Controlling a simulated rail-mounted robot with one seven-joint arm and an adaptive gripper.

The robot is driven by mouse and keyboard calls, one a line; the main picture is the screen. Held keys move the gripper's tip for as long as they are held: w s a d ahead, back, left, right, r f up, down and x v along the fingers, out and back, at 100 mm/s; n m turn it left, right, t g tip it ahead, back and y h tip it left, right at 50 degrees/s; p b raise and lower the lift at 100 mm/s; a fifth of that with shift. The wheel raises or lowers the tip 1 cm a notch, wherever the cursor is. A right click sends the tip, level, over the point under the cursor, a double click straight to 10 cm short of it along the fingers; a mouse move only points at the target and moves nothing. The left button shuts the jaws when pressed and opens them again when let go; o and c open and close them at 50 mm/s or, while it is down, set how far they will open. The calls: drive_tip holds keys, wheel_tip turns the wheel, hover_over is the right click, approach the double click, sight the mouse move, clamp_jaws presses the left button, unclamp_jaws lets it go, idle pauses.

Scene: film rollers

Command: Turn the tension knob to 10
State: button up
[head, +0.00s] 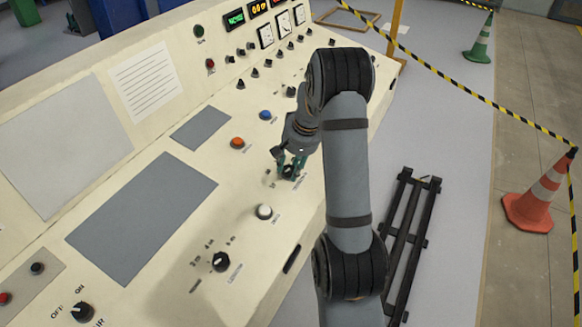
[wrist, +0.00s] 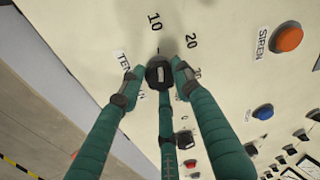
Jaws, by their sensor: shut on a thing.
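The tension knob (wrist: 155,72) is a black round knob on the cream panel, with a pale mark on its face. Printed numbers 10 and 20 stand beyond it in the wrist view, 10 to the left; a third number is partly hidden at right. A label starting "TEN" is partly covered by a finger. My gripper (wrist: 160,88) has green fingers with dark tips closed around the knob, one on each side and one from below. I cannot tell exactly which number the knob points to. In the head view my gripper (head: 290,168) is down at the panel and mostly covers the knob.
An orange siren button (head: 237,143), a blue button (head: 265,115) and a white button (head: 264,212) sit near my gripper. Another black knob (head: 220,262) is nearer the front. Beyond the panel's right edge, a black metal frame (head: 405,240) lies on the floor.

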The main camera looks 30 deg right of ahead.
drive_tip(key=o, duration=1)
drive_tip(key=shift+s+a, duration=0.2)
drive_tip(key=shift+a, duration=0.1)
drive_tip(key=shift+o, duration=0.7)
drive_tip(key=shift+d, duration=0.15)
drive_tip(key=v, duration=1.2)
drive_tip(key=x, duration=1.2)
drive_tip(key=shift+w, duration=0.1)
